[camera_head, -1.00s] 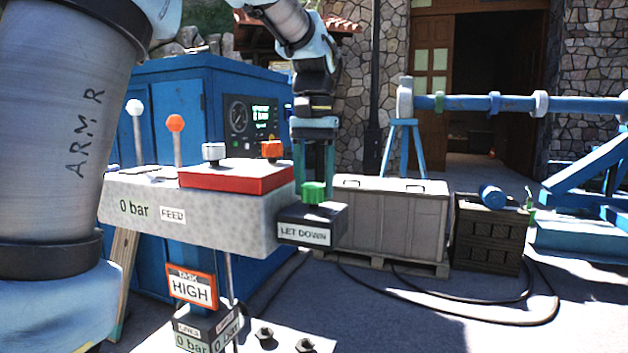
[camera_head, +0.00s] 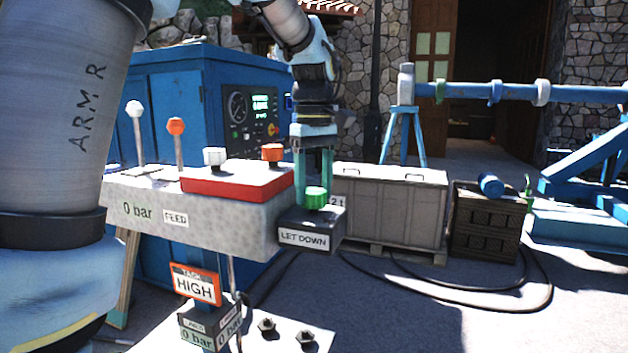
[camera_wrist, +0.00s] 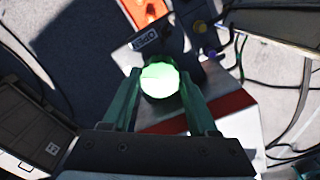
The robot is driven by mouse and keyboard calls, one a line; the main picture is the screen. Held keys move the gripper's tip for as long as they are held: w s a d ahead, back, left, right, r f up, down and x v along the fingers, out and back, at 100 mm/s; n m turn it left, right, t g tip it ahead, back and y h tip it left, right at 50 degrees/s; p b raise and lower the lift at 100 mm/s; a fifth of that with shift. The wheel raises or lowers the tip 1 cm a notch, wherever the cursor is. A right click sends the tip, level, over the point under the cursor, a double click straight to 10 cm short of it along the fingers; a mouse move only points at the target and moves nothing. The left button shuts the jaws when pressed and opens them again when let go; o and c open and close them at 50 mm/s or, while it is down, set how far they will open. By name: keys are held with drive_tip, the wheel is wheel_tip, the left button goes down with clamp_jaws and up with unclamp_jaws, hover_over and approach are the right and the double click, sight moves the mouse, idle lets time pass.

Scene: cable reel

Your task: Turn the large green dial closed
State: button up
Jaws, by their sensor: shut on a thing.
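The large green dial (camera_head: 316,198) stands on a dark block labelled "LET DOWN" (camera_head: 303,238) at the right end of the grey control console (camera_head: 200,222). My gripper (camera_head: 316,185) comes down from above and is shut on the dial, with one finger on each side. In the wrist view the dial (camera_wrist: 160,80) shows as a bright green round top between the two fingers of my gripper (camera_wrist: 160,90). The fingers partly cover the dial's sides. No pointer mark on the dial can be made out.
A red panel with a white knob (camera_head: 215,157) and an orange knob (camera_head: 272,152) lies left of the dial. Two levers (camera_head: 175,128) rise further left. A grey crate (camera_head: 390,205) and a dark crate (camera_head: 487,222) stand behind on the right. Hoses cross the ground.

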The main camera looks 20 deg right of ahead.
sight(314, 191)
drive_tip(key=n+p, duration=0.1)
drive_tip(key=n, duration=0.2)
drive_tip(key=shift+r+n, duration=0.15)
drive_tip(key=shift+n, duration=0.25)
drive_tip(key=shift+n+p, duration=0.9)
drive_tip(key=shift+n, duration=0.8)
drive_tip(key=o, duration=1.4)
drive_tip(key=shift+c, duration=0.2)
wheel_tip(314, 191, up, 11)
drive_tip(key=b, duration=0.2)
drive_tip(key=shift+f, duration=0.2)
